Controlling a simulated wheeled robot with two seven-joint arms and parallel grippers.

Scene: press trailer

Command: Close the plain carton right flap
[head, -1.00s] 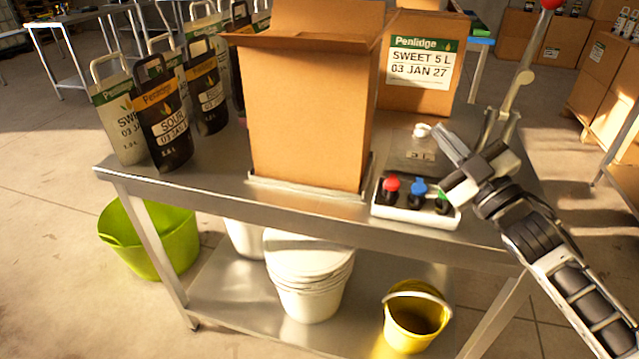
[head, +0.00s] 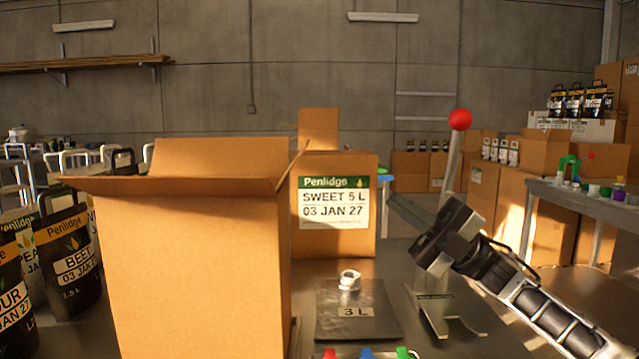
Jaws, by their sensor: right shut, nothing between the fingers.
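The plain carton (head: 195,265) stands upright in the front left, its top open. Its right flap (head: 291,165) shows nearly edge-on, tilted up and outward from the right top edge. A front flap (head: 170,186) sticks out toward me and a back flap (head: 222,157) stands up. My right gripper (head: 428,250) is to the right of the carton, clear of the flap and touching nothing that I can see. It is shut and empty. My left gripper is not in view. The carton's inside is hidden.
A labelled Penlidge carton (head: 333,240) stands behind the plain carton. A red-knobbed lever (head: 460,120) rises behind my right gripper. Labelled pouches (head: 70,250) stand at left.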

